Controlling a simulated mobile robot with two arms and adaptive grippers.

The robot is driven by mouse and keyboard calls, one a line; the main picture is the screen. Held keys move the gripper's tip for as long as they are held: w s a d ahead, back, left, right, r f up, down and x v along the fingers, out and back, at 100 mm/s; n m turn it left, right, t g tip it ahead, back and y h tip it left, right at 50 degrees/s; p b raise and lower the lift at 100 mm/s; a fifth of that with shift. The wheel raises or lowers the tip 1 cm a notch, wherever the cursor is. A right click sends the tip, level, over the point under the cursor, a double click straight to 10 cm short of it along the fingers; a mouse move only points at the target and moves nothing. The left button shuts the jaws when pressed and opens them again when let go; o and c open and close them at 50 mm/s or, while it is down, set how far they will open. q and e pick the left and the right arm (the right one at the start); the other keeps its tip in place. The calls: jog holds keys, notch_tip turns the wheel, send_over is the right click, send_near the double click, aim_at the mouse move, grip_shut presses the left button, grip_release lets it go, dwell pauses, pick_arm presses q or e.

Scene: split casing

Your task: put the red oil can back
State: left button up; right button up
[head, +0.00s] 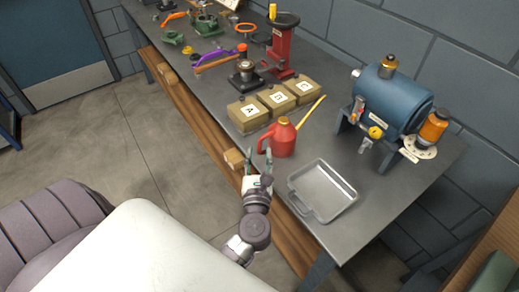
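The red oil can (283,141) stands upright on the grey workbench (380,215). Its yellow spout points up and to the right, and its handle is on the left side. My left gripper (258,159) is just in front of the can, near the bench's front edge. Its two fingers are apart with nothing seen between them, and they point toward the handle. I cannot tell whether a fingertip touches the can. My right gripper is not in view.
A grey metal tray (322,190) lies right of the gripper. Boxes lettered A (249,113), B and C stand behind the can. A blue tank (393,98) with an orange jar (433,126) stands at right. A red press (281,48) and loose parts are farther back.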

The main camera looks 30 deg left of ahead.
pick_arm(q)
jog(key=b+v, duration=0.2)
jog(key=v, duration=0.7)
